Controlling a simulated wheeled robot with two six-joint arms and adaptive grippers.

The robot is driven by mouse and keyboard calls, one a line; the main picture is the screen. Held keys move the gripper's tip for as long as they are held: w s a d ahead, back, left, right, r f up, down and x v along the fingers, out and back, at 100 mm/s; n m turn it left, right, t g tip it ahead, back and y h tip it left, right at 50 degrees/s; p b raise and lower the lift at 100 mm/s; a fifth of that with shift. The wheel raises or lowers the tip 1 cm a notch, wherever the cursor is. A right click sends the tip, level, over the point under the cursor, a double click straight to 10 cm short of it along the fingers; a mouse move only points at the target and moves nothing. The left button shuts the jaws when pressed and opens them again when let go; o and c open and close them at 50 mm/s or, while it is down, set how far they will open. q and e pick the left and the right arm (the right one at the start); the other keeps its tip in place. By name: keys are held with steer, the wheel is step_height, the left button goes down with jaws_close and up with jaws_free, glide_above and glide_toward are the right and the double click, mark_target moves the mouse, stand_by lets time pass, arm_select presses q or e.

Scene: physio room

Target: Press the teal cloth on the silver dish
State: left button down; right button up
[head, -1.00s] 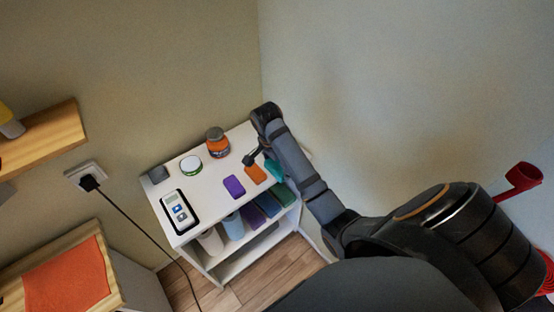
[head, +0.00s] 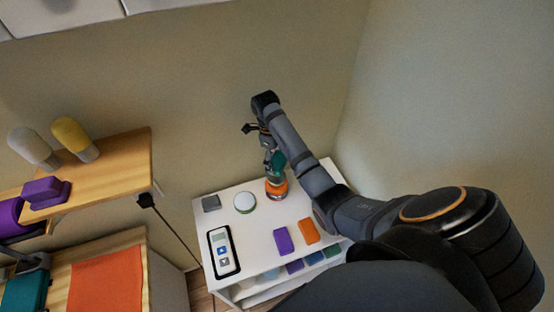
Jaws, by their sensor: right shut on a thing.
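My right gripper (head: 268,147) is shut on the teal cloth (head: 278,160). It holds it in the air above the white shelf unit, in front of or over an orange jar (head: 276,190). The cloth is small in view and partly hidden by the gripper. No thing is clearly a silver dish. A round, pale-topped piece with a greenish rim (head: 245,203) lies on the unit's top, left of the jar and apart from the cloth. My left gripper is not in view.
The white shelf unit (head: 263,236) also bears a small grey block (head: 211,203), a device with a screen (head: 223,251), a purple piece (head: 283,240) and an orange piece (head: 308,231). A wooden wall shelf (head: 120,165) juts out at the left. Walls stand behind and right.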

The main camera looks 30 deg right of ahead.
steer(key=shift+w+a+r, duration=0.1)
steer(key=shift+w, duration=0.1)
steer(key=shift+s+a, duration=0.1)
steer(key=shift+s, duration=0.15)
steer(key=shift+f+b, duration=0.25)
steer(key=shift+b, duration=0.1)
step_height(320, 180, down, 5)
steer(key=b, duration=0.4)
steer(key=shift+f+b, duration=0.15)
steer(key=shift+b, duration=0.25)
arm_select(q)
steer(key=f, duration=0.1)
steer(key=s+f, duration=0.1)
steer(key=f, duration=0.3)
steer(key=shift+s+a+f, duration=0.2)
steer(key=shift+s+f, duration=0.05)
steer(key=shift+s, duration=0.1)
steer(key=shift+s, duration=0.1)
